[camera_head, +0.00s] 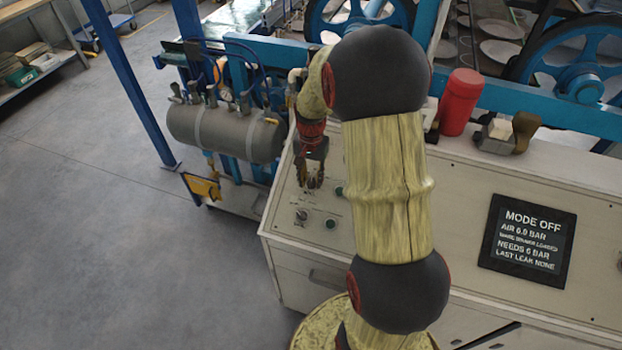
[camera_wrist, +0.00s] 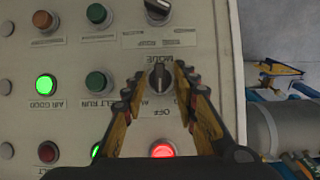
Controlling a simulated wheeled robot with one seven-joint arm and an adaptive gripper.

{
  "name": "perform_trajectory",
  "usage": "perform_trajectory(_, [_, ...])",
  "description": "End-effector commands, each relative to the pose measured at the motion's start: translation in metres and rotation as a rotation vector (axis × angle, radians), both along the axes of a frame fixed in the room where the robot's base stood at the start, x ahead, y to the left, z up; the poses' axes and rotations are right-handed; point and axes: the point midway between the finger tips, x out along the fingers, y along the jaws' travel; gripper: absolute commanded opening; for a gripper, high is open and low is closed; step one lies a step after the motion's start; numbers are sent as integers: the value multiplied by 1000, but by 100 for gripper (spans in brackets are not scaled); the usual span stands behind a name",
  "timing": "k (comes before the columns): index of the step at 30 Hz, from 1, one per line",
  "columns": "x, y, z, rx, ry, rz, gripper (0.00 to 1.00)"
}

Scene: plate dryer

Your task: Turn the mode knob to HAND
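The mode knob (camera_wrist: 160,77) is a black knob on a round base, under an upside-down MODE label in the wrist view. An OFF label shows close by it. My gripper (camera_wrist: 156,77) has its two fingers apart, one on each side of the knob, with a gap visible around it. How far the fingertips are above the panel is hard to tell. In the head view my gripper (camera_head: 312,184) points down at the left end of the control panel (camera_head: 420,185). I cannot make out the mode knob there. The display (camera_head: 527,238) reads MODE OFF.
In the wrist view, a second black knob (camera_wrist: 158,10) is at the top edge. A lit red lamp (camera_wrist: 162,149), a lit green AIR GOOD lamp (camera_wrist: 46,84) and a dark green BELT RUN button (camera_wrist: 97,82) are nearby. A red cylinder (camera_head: 460,101) stands behind the panel.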

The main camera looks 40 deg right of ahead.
Motion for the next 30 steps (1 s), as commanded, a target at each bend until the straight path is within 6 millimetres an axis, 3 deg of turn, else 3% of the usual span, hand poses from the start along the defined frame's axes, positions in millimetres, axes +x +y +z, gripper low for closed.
perform_trajectory(7, [0, 0, 0, -1, -1, 0, 28])
perform_trajectory(21, [0, 0, 0, 0, 0, 0, 1])
perform_trajectory(30, [-1, 0, -1, 0, 1, 0, 0])
